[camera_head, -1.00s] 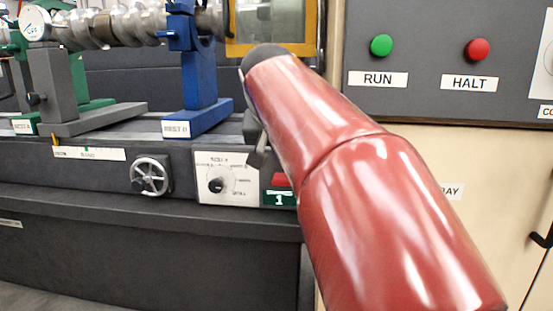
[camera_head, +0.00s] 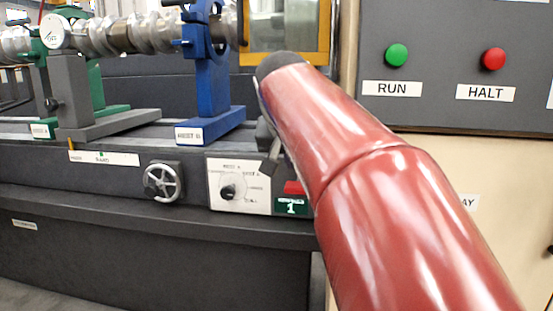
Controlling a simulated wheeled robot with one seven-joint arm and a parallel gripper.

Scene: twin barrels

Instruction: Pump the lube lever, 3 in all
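My red arm reaches up and away from the lower right and hides what lies behind it. A small dark grey piece (camera_head: 269,162) shows at the arm's left edge, in front of the machine's front panel; I cannot tell whether it is part of my gripper or of a lever. My gripper's fingers are not clearly visible. No lube lever can be made out for certain. A green plate marked "1" (camera_head: 291,207) sits on the front panel beside my arm, with a red block (camera_head: 294,187) just above it.
A white dial plate (camera_head: 240,186) and a handwheel (camera_head: 162,182) are on the front panel. A blue rest (camera_head: 212,85) and a grey stand (camera_head: 72,95) carry the shaft (camera_head: 140,35). A control panel with a green RUN button (camera_head: 397,55) and red HALT button (camera_head: 494,58) stands right.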

